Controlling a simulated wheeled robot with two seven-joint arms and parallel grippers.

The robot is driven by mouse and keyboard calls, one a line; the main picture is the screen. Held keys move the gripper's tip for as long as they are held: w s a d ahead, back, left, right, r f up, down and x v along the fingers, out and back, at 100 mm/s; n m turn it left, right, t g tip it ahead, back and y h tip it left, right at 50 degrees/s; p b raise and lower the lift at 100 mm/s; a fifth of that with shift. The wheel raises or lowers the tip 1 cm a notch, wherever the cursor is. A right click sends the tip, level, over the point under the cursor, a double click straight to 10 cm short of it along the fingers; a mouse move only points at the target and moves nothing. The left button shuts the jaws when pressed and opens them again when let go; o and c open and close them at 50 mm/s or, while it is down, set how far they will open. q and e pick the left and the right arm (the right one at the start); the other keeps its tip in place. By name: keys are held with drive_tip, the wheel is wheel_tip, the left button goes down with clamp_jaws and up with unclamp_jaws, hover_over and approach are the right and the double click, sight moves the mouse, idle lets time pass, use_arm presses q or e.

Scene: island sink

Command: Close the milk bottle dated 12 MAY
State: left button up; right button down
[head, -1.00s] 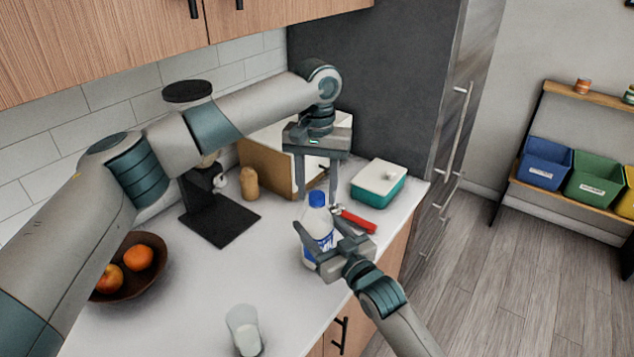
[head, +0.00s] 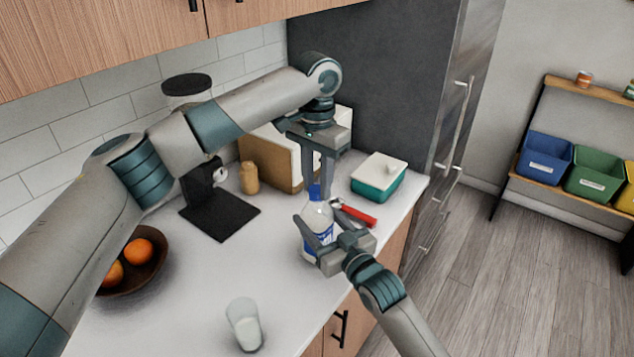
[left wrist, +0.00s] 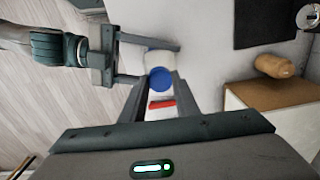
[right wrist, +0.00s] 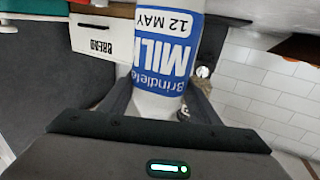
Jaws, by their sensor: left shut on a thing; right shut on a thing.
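The milk bottle (head: 318,222) stands upright on the counter, white with a blue-and-white label. In the right wrist view its label (right wrist: 165,50) reads "12 MAY" and "MILK", upside down. My right gripper (head: 322,228) is shut around the bottle's body from the front right. My left gripper (head: 316,186) points down from above, with its fingers shut on the blue cap (left wrist: 162,79) at the bottle's top. In the head view the fingers partly hide the cap. I cannot tell how far the cap is screwed on.
A red-handled tool (head: 356,213) lies just behind the bottle, near a teal box with a white lid (head: 378,178).

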use_arm(q)
drive_tip(key=m, duration=0.3)
drive_tip(key=o, duration=1.2)
drive_tip(key=shift+r, duration=0.1)
drive_tip(key=shift+r, duration=2.2)
drive_tip(key=shift+c, duration=0.6)
drive_tip(key=shift+r+n, duration=1.75)
drive_tip(key=shift+n, duration=0.05)
